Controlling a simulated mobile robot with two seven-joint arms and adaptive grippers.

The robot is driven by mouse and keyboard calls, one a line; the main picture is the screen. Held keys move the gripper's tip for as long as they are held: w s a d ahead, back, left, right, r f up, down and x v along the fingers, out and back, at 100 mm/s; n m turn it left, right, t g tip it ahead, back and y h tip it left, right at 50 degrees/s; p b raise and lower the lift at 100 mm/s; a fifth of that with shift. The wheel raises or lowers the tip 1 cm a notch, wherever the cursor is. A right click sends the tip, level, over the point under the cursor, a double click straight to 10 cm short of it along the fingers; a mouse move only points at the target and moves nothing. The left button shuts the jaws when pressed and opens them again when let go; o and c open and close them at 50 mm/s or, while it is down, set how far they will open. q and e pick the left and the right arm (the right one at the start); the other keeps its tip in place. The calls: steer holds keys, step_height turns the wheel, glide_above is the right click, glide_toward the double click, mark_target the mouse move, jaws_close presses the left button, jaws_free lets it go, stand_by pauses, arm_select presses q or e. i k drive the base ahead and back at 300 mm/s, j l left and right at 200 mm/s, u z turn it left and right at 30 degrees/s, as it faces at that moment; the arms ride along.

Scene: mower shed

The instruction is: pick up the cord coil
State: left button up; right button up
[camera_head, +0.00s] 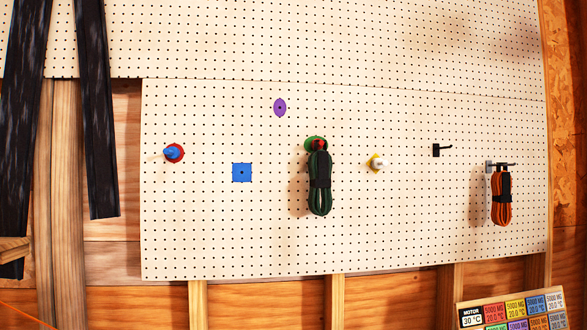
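Two cord coils hang on a cream pegboard (220,230). A dark green cord coil (319,190) with a black wrap round its middle hangs near the centre, from a red-tipped peg on a green disc (313,142). An orange cord coil (501,208) with a black wrap hangs at the right from a dark hook (497,164). Both coils hang upright, apart from each other. Neither of my grippers shows in the head view.
Between the coils are a yellow-and-white peg (376,163) and an empty black hook (437,150). Left of the green coil are a blue square (242,173), a purple oval (280,107) and a blue peg (172,153). Dark strips (97,110) hang at left. A label board (512,311) stands lower right.

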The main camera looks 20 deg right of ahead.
mark_target(501, 181)
steer(key=z, duration=1.85)
